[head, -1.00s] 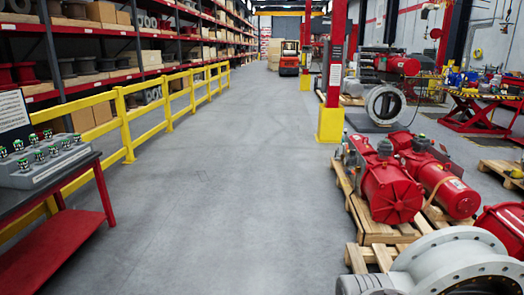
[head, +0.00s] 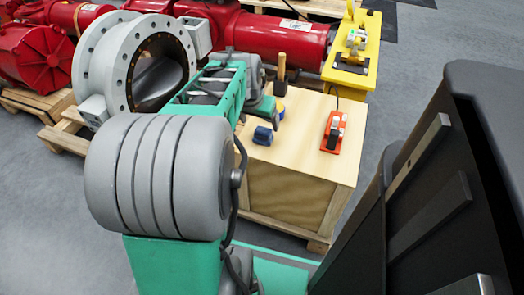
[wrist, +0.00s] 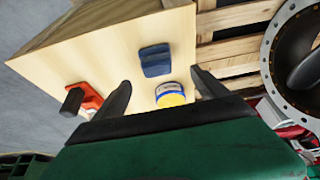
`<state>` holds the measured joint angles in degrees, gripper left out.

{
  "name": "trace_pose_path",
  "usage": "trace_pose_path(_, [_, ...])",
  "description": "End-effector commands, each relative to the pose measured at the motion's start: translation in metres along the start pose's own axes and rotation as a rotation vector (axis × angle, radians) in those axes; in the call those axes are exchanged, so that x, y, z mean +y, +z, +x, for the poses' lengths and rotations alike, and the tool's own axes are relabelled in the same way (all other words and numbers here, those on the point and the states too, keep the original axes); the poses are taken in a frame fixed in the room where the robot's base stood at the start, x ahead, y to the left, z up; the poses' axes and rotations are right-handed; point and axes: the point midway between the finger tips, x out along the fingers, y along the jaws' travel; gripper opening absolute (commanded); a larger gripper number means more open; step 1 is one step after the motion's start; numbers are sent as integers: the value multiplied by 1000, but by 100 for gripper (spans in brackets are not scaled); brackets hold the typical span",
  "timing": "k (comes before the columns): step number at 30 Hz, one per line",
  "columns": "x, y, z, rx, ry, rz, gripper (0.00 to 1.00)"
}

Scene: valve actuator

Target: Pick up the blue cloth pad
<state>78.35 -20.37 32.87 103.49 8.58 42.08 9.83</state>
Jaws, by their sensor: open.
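The blue cloth pad (head: 263,135) is a small folded dark-blue piece. It lies on top of the wooden crate (head: 284,210), near its left edge. In the wrist view the pad (wrist: 155,60) lies beyond my gripper (wrist: 160,78), whose two dark fingers are spread wide with nothing between them at the tips. The gripper is apart from the pad. A round tin (wrist: 170,95) with a yellow top and blue-white side stands between the pad and my gripper's base. In the head view my arm hides part of the crate's far left side.
A red-orange tool (head: 333,130) with a dark part lies on the crate's right side. A wooden handle (head: 282,68) stands at the crate's back. A grey flanged valve body (head: 95,60) and red actuators (head: 250,30) are beyond. A black panel (head: 450,190) is at right.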

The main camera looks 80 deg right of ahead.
Motion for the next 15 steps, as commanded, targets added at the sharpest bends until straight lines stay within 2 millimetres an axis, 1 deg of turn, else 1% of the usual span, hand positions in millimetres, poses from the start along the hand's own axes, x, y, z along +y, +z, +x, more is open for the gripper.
trace_pose_path(1, [3,0,7,0,3,8,84])
trace_pose_path(8, [4,2,34,-1,3,6,84])
trace_pose_path(12, [6,8,61,-2,2,5,84])
trace_pose_path(15, [6,7,75,-1,1,4,84])
